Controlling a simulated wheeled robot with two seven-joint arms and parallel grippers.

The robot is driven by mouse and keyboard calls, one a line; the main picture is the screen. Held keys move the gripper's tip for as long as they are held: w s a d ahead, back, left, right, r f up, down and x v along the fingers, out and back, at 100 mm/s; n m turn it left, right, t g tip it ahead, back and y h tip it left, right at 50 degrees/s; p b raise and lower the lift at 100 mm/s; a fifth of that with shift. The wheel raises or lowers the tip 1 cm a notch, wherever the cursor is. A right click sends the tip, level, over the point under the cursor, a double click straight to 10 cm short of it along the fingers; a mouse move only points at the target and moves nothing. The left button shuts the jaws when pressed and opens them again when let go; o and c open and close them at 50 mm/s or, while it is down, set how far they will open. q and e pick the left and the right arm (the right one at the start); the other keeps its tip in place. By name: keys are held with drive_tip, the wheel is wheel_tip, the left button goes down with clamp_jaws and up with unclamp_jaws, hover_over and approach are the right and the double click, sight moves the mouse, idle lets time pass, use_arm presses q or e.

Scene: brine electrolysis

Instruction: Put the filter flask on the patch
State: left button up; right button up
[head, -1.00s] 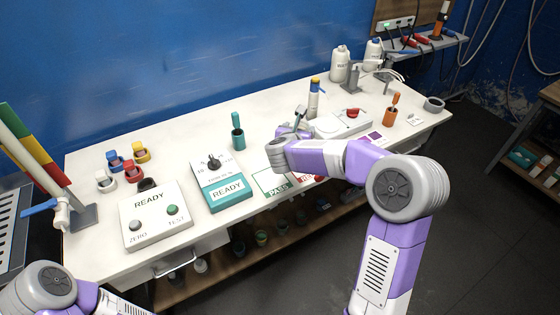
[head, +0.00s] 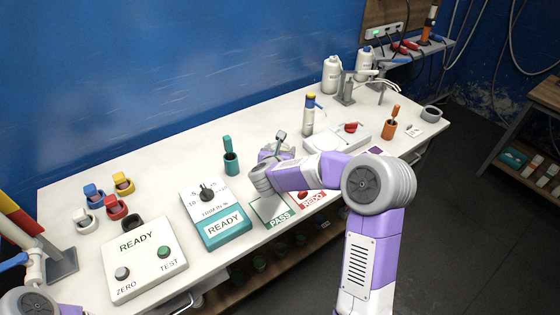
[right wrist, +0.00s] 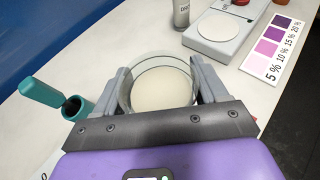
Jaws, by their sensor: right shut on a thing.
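My right gripper (right wrist: 160,88) is shut on a clear round glass vessel with whitish contents, which I take to be the filter flask (right wrist: 160,87). Its round rim shows between the two grey fingers in the right wrist view. In the head view the right gripper (head: 279,148) is over the bench, right of the teal holder, and the wrist mostly hides the flask. A white patch marked PASS (head: 281,220) lies at the front of the bench, just below the wrist; a REDO patch (head: 314,199) lies to its right, partly covered by the arm. My left gripper is out of view.
A teal holder (head: 231,163) stands left of the gripper, also close in the right wrist view (right wrist: 74,108). The READY boxes (head: 222,224) stand left of PASS. A yellow-topped bottle (head: 308,116) and a white scale (head: 335,136) are to the right.

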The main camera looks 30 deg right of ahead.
drive_tip(key=shift+f, duration=1.5)
drive_tip(key=shift+b, duration=0.3)
drive_tip(key=shift+f, duration=0.15)
drive_tip(key=o, duration=1.8)
drive_tip(key=shift+c, duration=0.2)
drive_tip(key=v, duration=1.2)
